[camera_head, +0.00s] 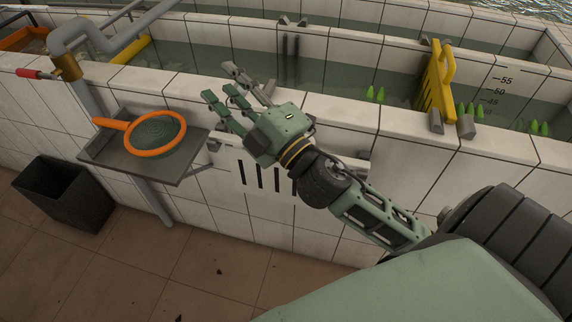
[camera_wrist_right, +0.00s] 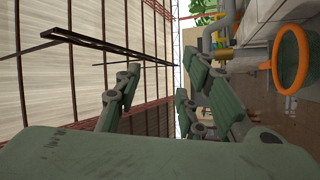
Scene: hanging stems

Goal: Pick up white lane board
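A white board with dark vertical slots (camera_head: 247,174), which looks like the white lane board, is against the front of the tiled tank wall in the head view. My right wrist and gripper cover part of its top and right side. My right gripper (camera_head: 224,86) is over the wall's top ledge, above and left of the board, with its fingers spread and nothing between them. In the right wrist view its fingers (camera_wrist_right: 160,84) are also apart and empty; the board does not show there. My left gripper is not in view.
An orange-rimmed strainer (camera_head: 184,128) rests on a grey shelf (camera_head: 132,163) left of the board; it also shows in the wrist view (camera_wrist_right: 301,62). A black bin (camera_head: 62,189) stands on the floor. A yellow gate (camera_head: 434,88) sits on the ledge at right. Water lies behind.

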